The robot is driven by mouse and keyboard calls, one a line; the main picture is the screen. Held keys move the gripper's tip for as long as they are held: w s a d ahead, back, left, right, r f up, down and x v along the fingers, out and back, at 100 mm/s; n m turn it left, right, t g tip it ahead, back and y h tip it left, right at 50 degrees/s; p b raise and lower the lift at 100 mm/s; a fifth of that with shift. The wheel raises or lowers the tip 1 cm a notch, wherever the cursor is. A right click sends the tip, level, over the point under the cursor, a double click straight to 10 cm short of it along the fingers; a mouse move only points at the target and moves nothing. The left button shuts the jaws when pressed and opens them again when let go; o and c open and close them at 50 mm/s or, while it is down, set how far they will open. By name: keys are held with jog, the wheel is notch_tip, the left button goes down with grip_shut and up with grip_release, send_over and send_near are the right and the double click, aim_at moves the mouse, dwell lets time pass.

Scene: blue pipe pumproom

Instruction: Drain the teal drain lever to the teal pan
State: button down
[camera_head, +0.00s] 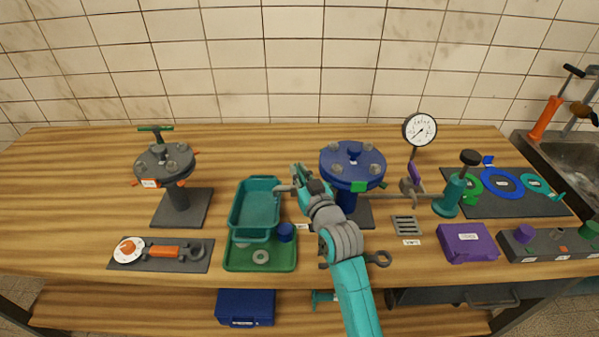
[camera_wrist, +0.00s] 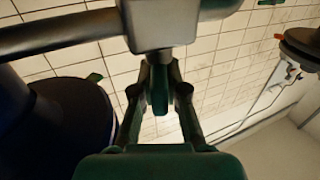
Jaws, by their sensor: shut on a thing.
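The teal pan (camera_head: 234,222) stands left of the blue flanged vessel (camera_head: 353,158), with its near end over the green tray. A grey spout (camera_head: 284,188) from the vessel side reaches the pan's right rim. My gripper (camera_head: 298,174) is at this spout, between vessel and pan. In the wrist view my gripper (camera_wrist: 160,94) is shut on the small dark teal drain lever (camera_wrist: 159,88), just below a grey valve block (camera_wrist: 155,22) on a pipe (camera_wrist: 60,32). In the head view my gripper hides the lever. I see no liquid in the pan.
The green tray (camera_head: 232,264) holds a blue cup (camera_head: 286,232) and a washer. A grey flanged vessel (camera_head: 165,160) stands left. A pressure gauge (camera_head: 419,130), a teal pump can (camera_head: 449,198) and a purple box (camera_head: 467,242) stand right. Bare wood shows at the left.

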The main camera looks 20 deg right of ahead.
jog(key=shift+f, duration=0.15)
jog(key=c, duration=1.2)
grip_release()
jog(key=s+d, duration=0.1)
jog(key=s, duration=1.1)
